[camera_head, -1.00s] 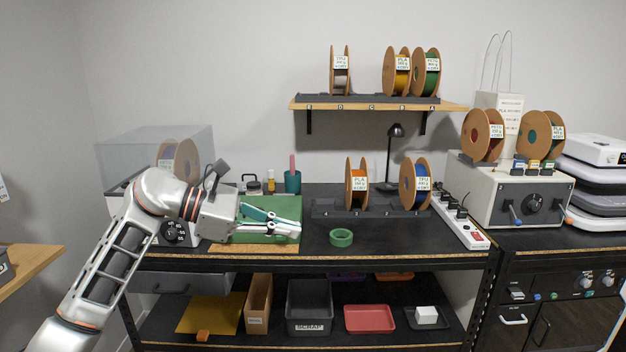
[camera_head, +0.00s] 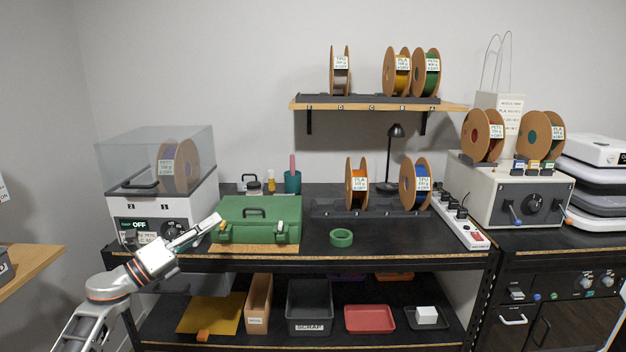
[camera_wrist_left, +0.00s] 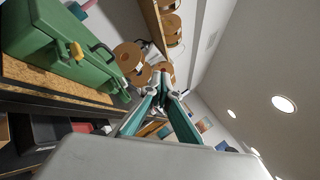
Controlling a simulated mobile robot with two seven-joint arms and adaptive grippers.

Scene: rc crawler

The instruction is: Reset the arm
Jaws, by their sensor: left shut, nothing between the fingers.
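My left arm comes in from the lower left in the head view. My left gripper (camera_head: 217,218) is shut and empty, in front of the dryer box and just left of the green case. In the left wrist view, the left gripper's fingertips (camera_wrist_left: 160,78) are together with nothing between them. My right gripper is not in view.
The dryer box (camera_head: 160,185) with a clear lid stands at the bench's left end. A green tape roll (camera_head: 341,238) lies on the bench's front. Several spools stand on the bench rack and the wall shelf (camera_head: 450,106). Bins and trays, including a red tray (camera_head: 369,318), fill the lower shelf.

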